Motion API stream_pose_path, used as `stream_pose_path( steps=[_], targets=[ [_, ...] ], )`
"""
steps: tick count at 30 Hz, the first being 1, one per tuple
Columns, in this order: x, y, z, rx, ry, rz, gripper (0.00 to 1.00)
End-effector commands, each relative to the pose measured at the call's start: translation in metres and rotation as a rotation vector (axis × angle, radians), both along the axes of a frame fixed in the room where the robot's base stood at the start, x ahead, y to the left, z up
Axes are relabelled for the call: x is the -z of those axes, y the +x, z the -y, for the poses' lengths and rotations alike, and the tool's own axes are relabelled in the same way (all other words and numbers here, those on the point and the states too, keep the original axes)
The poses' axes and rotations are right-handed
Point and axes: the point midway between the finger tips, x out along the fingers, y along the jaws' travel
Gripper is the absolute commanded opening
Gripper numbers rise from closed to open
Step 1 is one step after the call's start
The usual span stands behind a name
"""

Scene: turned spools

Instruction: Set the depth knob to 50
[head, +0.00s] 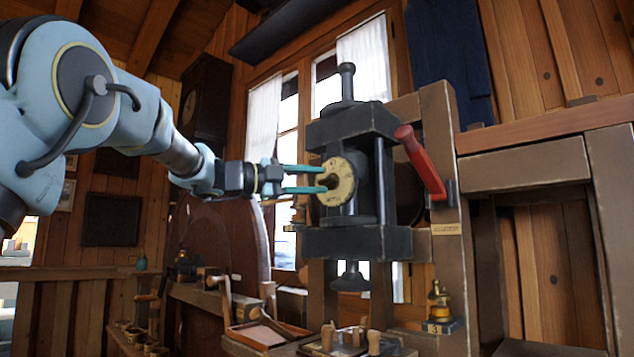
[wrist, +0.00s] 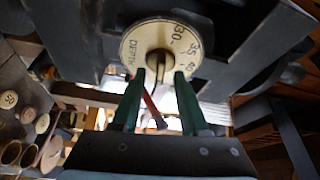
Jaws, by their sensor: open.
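The depth knob is a round cream dial (head: 340,181) with a dark centre, on the front of a black press-like frame (head: 348,240). In the wrist view the dial (wrist: 150,45) carries the word DEPTH and the numbers 30 and 35, with another number partly hidden at its right. A raised grip (wrist: 160,62) stands at its centre. My gripper (head: 318,180) is open, its two green fingers reaching to the dial's face from the left. In the wrist view the fingertips (wrist: 160,72) lie on either side of the grip. I cannot tell whether they touch it.
A red-handled lever (head: 422,163) stands right of the black frame on a wooden post. Below are a wooden tray (head: 268,335) and several wooden-handled tools (head: 350,338). A large round brown disc (head: 218,235) stands behind my arm. Open air surrounds my arm's left side.

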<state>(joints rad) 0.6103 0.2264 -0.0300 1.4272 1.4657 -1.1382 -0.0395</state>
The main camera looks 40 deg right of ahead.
Motion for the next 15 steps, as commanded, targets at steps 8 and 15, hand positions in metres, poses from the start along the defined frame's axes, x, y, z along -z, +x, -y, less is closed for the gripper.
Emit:
stream_pose_path(
  steps=[8, 15],
  targets=[
    [0.005, 0.011, -0.053, -0.005, -0.001, 0.002, 0.44],
    [0.007, 0.018, -0.088, -0.002, 0.0, 0.001, 0.44]
  ],
)
